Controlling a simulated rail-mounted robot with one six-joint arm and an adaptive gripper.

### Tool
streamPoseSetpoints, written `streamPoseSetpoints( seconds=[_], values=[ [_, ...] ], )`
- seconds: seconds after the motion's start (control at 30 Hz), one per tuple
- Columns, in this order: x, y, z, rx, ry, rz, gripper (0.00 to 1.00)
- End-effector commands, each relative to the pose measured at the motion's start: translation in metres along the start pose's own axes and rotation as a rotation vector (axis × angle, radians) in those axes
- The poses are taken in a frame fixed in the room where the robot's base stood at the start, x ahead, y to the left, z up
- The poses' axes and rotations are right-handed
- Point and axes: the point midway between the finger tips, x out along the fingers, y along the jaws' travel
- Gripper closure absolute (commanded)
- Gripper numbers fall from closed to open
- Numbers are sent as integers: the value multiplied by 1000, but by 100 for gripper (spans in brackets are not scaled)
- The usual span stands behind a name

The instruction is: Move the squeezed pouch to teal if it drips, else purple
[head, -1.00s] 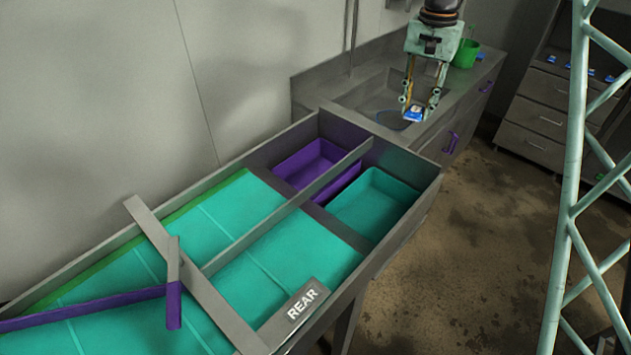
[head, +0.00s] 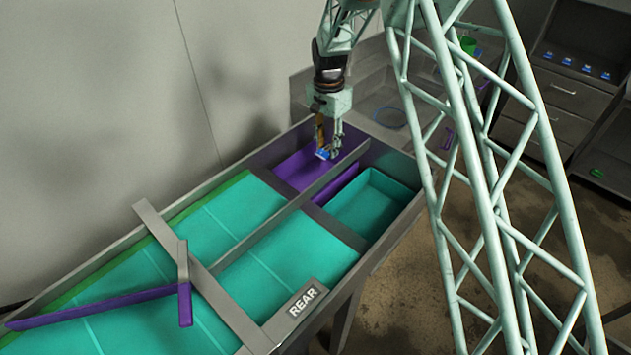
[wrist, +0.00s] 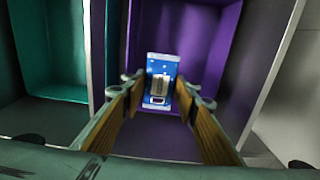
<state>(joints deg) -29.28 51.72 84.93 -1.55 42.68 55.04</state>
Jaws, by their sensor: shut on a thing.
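My gripper (head: 329,146) is shut on a blue and white pouch (head: 323,154) and holds it over the purple bin (head: 296,172). In the wrist view the pouch (wrist: 160,82) sits between the fingertips of my gripper (wrist: 161,88), with the purple bin (wrist: 180,40) behind it. The teal bin (head: 371,202) stands beside the purple one, across a divider, and looks empty; its wall shows at the left in the wrist view (wrist: 55,45). I cannot make out any drip from the pouch.
Both bins sit at the end of a grey-walled trough with teal lanes (head: 215,222) and a REAR label (head: 302,301). Several blue pouches (head: 586,67) lie on a cabinet at the right.

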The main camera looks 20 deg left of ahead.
Motion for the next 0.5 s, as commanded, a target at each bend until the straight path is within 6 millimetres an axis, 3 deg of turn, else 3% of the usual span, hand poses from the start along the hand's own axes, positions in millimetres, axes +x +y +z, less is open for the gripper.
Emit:
streamPoseSetpoints(
  seconds=[0.2, 0.5],
  values=[
    [36, -28, 31, -9, 6, 1, 83],
    [50, -39, 43, -15, 11, -2, 83]
  ],
)
